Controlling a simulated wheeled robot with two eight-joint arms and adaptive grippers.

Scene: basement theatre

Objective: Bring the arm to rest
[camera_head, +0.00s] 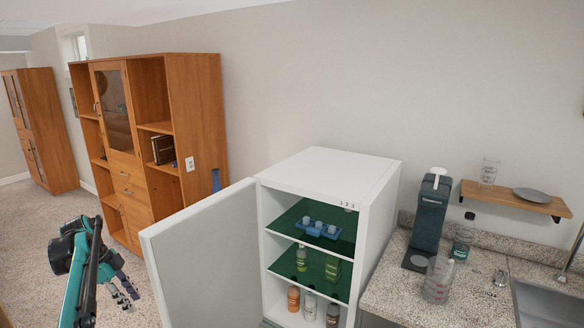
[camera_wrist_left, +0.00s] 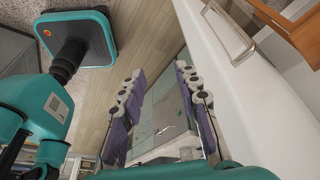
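My left arm shows at the lower left of the head view. Its gripper (camera_head: 124,287) hangs low, to the left of the open white fridge door (camera_head: 203,262). In the left wrist view the two rows of purple and grey finger pads of this gripper (camera_wrist_left: 163,108) stand apart, with nothing between them. My right gripper is in neither view.
The white fridge (camera_head: 330,170) stands open, with a blue tray (camera_head: 318,230) and several bottles on its shelves. A granite counter (camera_head: 390,288) with a dispenser (camera_head: 430,215) is at right. Wooden cabinets (camera_head: 200,110) stand behind; carpet (camera_head: 30,225) is clear at left.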

